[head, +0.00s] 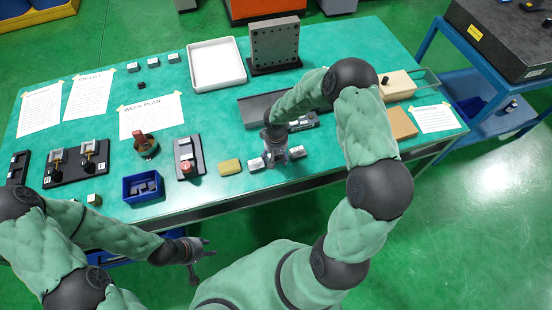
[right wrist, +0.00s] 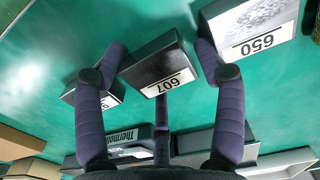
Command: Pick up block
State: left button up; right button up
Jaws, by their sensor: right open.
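Several small blocks with printed number labels lie at the table's front edge. In the right wrist view a dark-topped block (right wrist: 160,68) with a label reading 607 lies between the spread fingers of my right gripper (right wrist: 166,58), which is open. A grey-topped block (right wrist: 255,25) labelled 650 is beside the right finger. Another block (right wrist: 105,98) is partly hidden by the left finger. In the head view my right gripper (head: 274,150) points down over this row, between a left block (head: 256,163) and a right block (head: 296,153). My left gripper (head: 200,248) is open and empty, off the table's front.
The green table (head: 225,120) holds a yellow sponge-like block (head: 230,167), a control box with a red button (head: 187,160), a blue bin (head: 142,187), a white tray (head: 217,64) and a dark angle plate (head: 275,45). A dark, lettered device (right wrist: 115,140) lies behind the blocks.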

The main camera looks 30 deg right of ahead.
grip_shut()
jog(key=shift+r, duration=0.1)
jog(key=shift+w+r, duration=0.1)
jog(key=shift+r, duration=0.15)
notch_tip(320, 180, up, 3)
jog(key=shift+f+p, duration=0.2)
jog(key=shift+p, duration=0.2)
jog(key=s+a+r+p, duration=0.1)
jog(key=s+a+r, duration=0.5)
jog(key=s+r, duration=0.3)
jog(key=s, duration=0.3)
jog(key=shift+s+a+r, duration=0.15)
jog(key=shift+a+r, duration=0.2)
